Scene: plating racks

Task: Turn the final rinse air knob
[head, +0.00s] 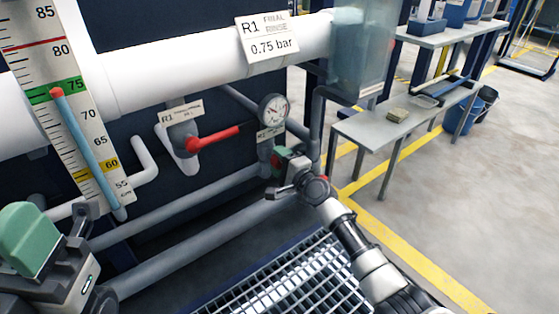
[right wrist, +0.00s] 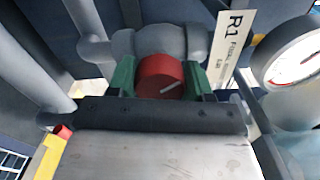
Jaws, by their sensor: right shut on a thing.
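The final rinse air knob (right wrist: 160,76) is a red round knob with a pale line on its face, on a grey valve body (right wrist: 160,40) in the right wrist view. My right gripper (right wrist: 162,84) is shut on it, with one green fingertip on each side. In the head view my right gripper (head: 280,162) is at the valve below the pressure gauge (head: 273,109), and hides most of the knob. The gauge also shows in the right wrist view (right wrist: 295,55). A tag reading R1 final rinse (right wrist: 232,45) hangs beside the valve.
A red lever valve (head: 213,138) is left of the gauge. A sign (head: 268,42) reads R1 final rinse, 0.75 bar. Grating (head: 300,275) lies below; a grey bench (head: 385,130) stands right.

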